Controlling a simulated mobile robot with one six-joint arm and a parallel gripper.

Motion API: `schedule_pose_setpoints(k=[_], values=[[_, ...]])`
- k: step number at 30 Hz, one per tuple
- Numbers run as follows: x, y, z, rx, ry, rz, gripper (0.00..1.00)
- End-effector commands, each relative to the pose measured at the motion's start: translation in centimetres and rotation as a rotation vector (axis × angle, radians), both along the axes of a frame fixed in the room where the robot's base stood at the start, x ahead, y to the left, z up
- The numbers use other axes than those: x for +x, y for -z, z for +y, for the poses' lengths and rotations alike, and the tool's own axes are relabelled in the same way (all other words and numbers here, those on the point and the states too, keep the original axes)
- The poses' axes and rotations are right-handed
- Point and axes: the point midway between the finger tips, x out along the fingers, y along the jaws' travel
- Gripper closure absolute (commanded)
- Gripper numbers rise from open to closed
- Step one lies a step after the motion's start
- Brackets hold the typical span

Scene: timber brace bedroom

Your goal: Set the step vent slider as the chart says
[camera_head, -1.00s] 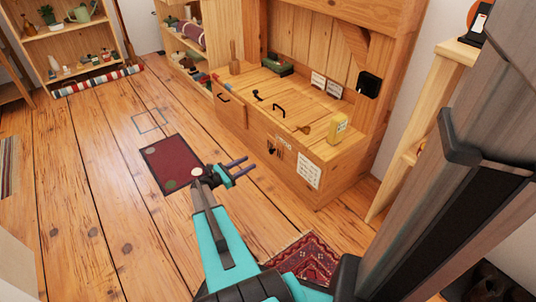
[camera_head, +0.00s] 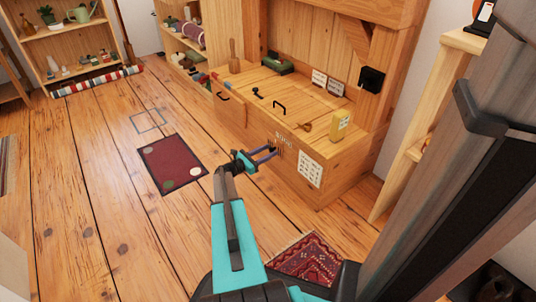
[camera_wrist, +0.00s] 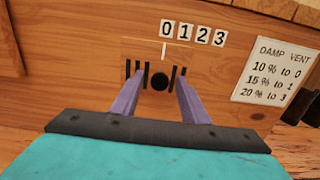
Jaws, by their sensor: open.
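My gripper (camera_head: 266,155) is open and empty, close in front of the wooden step's front panel (camera_head: 245,125). In the wrist view, my two purple fingers (camera_wrist: 159,88) stand either side of the vent slider's round black knob (camera_wrist: 160,82); I cannot tell whether they touch it. Dark upright vent slots show beside the knob. A white pointer line (camera_wrist: 164,50) above the knob lies under the 0 of the number tiles (camera_wrist: 194,33), which read 0 to 3. The chart (camera_wrist: 277,74) reads DAMP VENT: 10% to 0, 15% to 1, 20% to 3. It also shows in the head view (camera_head: 310,169).
A yellow device (camera_head: 340,125) stands on the step top; its reading is too small to read. Black handles and a green object (camera_head: 279,65) are there too. A dark red mat (camera_head: 171,164) and patterned rug (camera_head: 307,260) lie on the floor. A wooden shelf stands right.

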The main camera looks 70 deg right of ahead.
Motion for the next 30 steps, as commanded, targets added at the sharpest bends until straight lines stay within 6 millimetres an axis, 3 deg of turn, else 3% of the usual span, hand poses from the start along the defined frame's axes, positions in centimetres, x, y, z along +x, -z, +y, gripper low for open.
schedule_pose_setpoints(k=[12, 20, 30], values=[[-0.35, -0.03, -0.55, 0.001, -0.001, 0.001, 0.59], [-0.36, -0.01, -0.53, 0.001, 0.000, 0.001, 1.00], [-1.14, -0.11, 0.03, 0.001, 0.000, 0.002, 1.00]])
